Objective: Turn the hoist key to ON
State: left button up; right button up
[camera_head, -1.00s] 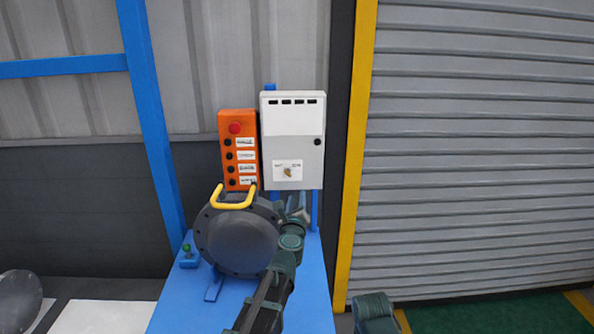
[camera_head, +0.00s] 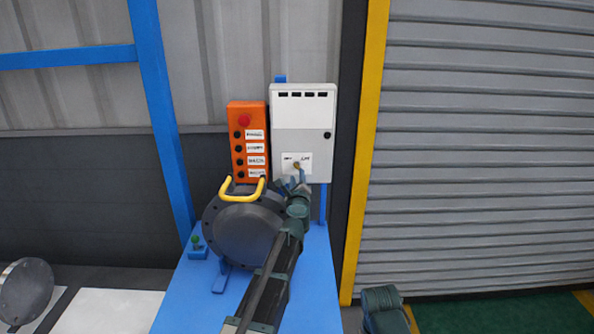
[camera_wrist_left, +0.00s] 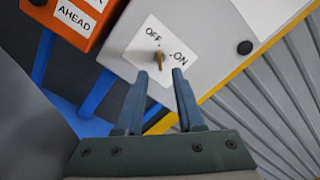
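The hoist key (camera_head: 296,166) is a small brass key on a white label on the grey control box (camera_head: 303,110). In the left wrist view the key (camera_wrist_left: 159,60) stands between the OFF and ON words of the label (camera_wrist_left: 178,45); its exact setting is hard to tell. My left gripper (camera_head: 297,180) is just below the key in the head view. In the left wrist view its two blue-grey fingers (camera_wrist_left: 160,82) are apart, with the key just beyond and between their tips. Nothing is held.
An orange pendant (camera_head: 248,140) with a red button and labelled buttons hangs left of the box. A dark flanged shell (camera_head: 243,235) with a yellow handle (camera_head: 243,190) stands on the blue table (camera_head: 312,290) beside my left arm. A shutter (camera_head: 480,150) is at right.

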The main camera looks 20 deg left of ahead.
aim_at(297, 168)
pick_arm(q)
jog(key=x, duration=0.6)
grip_shut()
